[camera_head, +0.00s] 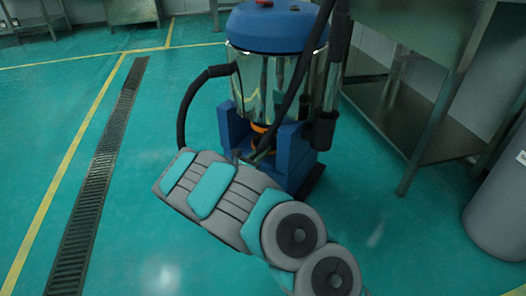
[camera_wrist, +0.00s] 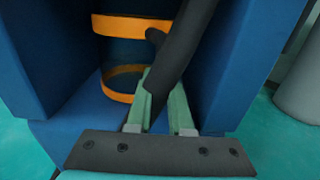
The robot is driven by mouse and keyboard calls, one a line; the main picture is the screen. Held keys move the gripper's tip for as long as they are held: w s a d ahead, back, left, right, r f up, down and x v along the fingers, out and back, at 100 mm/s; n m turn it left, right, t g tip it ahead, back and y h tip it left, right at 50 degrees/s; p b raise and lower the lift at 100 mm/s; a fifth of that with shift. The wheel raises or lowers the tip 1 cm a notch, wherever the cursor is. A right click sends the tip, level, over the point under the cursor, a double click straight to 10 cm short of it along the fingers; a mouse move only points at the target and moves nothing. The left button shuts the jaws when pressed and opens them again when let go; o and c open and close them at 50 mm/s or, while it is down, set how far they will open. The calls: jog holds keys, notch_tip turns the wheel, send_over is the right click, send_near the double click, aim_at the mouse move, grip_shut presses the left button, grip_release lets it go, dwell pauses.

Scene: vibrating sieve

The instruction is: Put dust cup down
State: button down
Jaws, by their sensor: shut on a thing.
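A vacuum machine has a shiny metal drum (camera_head: 252,82) under a blue lid (camera_head: 275,25), on a blue base (camera_head: 290,155). My gripper (camera_head: 247,158) is at the front opening of the base. In the wrist view, my gripper's green fingers (camera_wrist: 164,95) are shut on a slanting black bar (camera_wrist: 185,40), which crosses in front of the banded part. Where the bar joins the machine is unclear.
A black hose (camera_head: 186,110) curves out at the drum's left. A metal table (camera_head: 410,110) stands close on the right, with a grey bin (camera_head: 500,205) beyond. A floor drain grate (camera_head: 95,185) runs along the left. Open green floor lies between grate and machine.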

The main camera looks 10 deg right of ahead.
jog(key=c, duration=0.8)
grip_release()
